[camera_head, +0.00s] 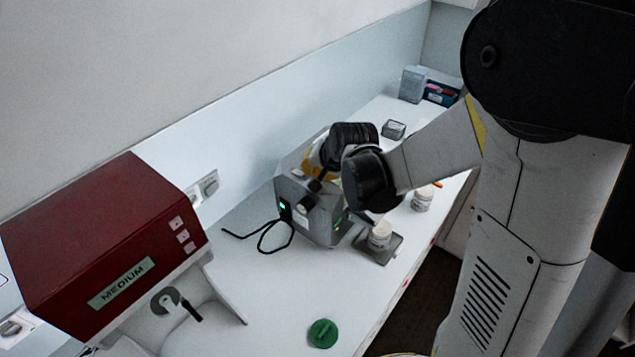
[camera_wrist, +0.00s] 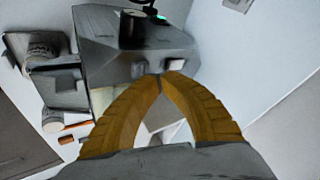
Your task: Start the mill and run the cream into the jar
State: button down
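The mill, a grey box (camera_head: 322,222) with a lit green indicator, stands on the white bench. My gripper (camera_head: 318,183) is over the mill's top. In the wrist view its yellow fingertips (camera_wrist: 160,78) meet, with nothing between them, close to the buttons; contact is unclear. A pale jar (camera_head: 380,236) stands on a dark plate (camera_head: 386,250) at the mill's front; it also shows in the wrist view (camera_wrist: 40,54).
A second pale jar (camera_head: 422,200) stands farther back. A green disc (camera_head: 322,333) lies on the front bench. A red machine marked MEDIUM (camera_head: 105,240) stands at left. A black cable (camera_head: 265,237) lies beside the mill. A grey box (camera_head: 412,84) is at the back.

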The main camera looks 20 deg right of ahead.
jog(key=shift+f, duration=0.1)
jog(key=shift+f+b, duration=0.35)
jog(key=shift+b, duration=0.15)
jog(key=shift+f+b, duration=0.4)
jog(key=shift+b, duration=0.05)
dwell(0.6)
jog(key=shift+r, duration=0.1)
jog(key=shift+r+p, duration=0.55)
jog(key=shift+r, duration=0.2)
jog(key=shift+r+p, duration=1.85)
jog(key=shift+r, duration=0.7)
jog(key=shift+f, duration=0.1)
